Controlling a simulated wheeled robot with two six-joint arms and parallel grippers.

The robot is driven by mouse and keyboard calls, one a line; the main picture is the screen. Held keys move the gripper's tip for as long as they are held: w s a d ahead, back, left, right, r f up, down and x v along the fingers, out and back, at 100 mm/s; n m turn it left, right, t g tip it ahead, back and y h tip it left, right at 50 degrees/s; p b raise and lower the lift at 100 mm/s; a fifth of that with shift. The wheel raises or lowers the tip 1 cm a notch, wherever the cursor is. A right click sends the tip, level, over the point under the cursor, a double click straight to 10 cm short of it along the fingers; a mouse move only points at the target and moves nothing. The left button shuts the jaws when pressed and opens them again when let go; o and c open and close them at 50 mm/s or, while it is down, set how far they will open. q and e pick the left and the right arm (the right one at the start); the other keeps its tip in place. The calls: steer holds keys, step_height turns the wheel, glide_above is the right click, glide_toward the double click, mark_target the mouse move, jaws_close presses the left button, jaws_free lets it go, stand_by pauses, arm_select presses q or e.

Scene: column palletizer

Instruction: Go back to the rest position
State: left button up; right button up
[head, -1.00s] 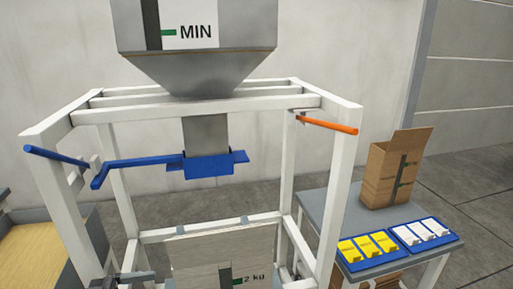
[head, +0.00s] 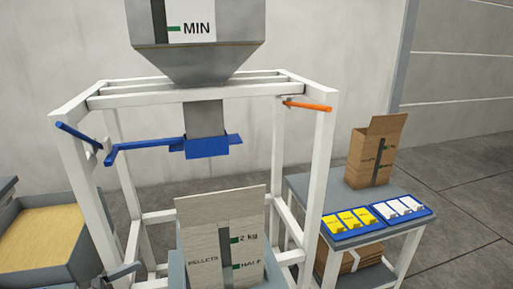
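In front of me stands the white frame (head: 323,180) with a grey hopper (head: 205,62) marked MIN. A blue gate (head: 208,147) sits at the hopper's spout, with a blue lever reaching left. An open box (head: 212,225) marked PELLETS, 2 kg and HALF stands upright under the spout, inside the frame. An orange handle (head: 308,105) is on the frame's right post and a blue handle (head: 76,135) on its left post.
A grey table (head: 300,187) at the right holds an open brown box (head: 377,152) and blue trays with yellow tags (head: 352,219) and white tags (head: 400,208). A bin of tan material (head: 40,238) stands at the left. Floor is clear at far right.

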arm_select(q)
steer(key=w+a+f+n+t+y, duration=0.3)
steer(key=a+f+n+t+y, duration=0.6)
steer(key=f+n+y, duration=0.3)
steer(key=s+a+f+n+g+y, duration=0.1)
steer(key=s+a+f+g+y, duration=0.2)
steer(key=f, duration=0.4)
steer(key=s+f+n+g+y, duration=0.1)
steer(key=s+f+g+y, duration=0.1)
steer(key=s+f+y, duration=0.4)
steer(key=s+d+f+g+h, duration=0.2)
steer(key=s+d+f+g, duration=0.35)
steer(key=s+f, duration=0.45)
steer(key=s+d+f+g+h, duration=0.1)
steer(key=s+d+f+g, duration=0.55)
steer(key=s, duration=0.65)
steer(key=s+a+m+p, duration=0.1)
steer(key=s+a+p, duration=0.3)
steer(key=s+p, duration=0.5)
steer(key=r+p, duration=0.1)
steer(key=p, duration=0.6)
steer(key=shift+a, duration=0.15)
arm_select(e)
steer(key=s+d+r, duration=0.2)
steer(key=s, duration=0.8)
steer(key=shift+r+n, duration=0.3)
steer(key=shift+r, duration=0.05)
